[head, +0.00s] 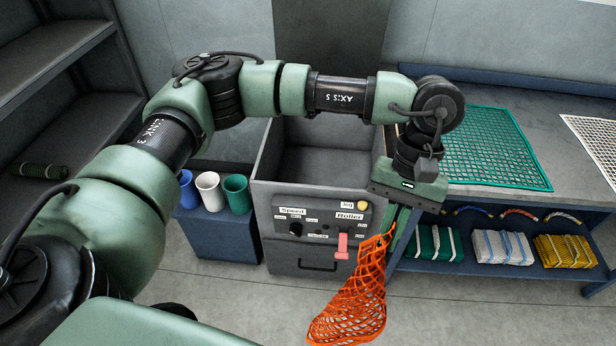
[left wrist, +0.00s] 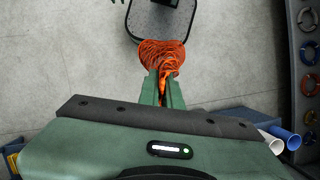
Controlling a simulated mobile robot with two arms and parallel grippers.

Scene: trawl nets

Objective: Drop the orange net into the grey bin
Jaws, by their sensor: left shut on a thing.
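The orange net (head: 355,300) hangs limp from my left gripper (head: 391,238), in front of the bench side of the grey unit. In the left wrist view the net (left wrist: 160,55) is bunched at the tips of the green fingers (left wrist: 163,88), which are shut on it. A grey open-topped box (head: 262,210) with a control panel on its front stands in the middle of the head view; it looks like the grey bin. The net is outside it, to the front right. My arm hides part of its opening. My right gripper does not show.
Blue, white and green cups (head: 208,190) stand on a blue box left of the bin. The bench (head: 470,190) at right carries a green net sheet (head: 490,145), with folded nets (head: 500,247) on its lower shelf. Dark shelves (head: 60,130) stand at left.

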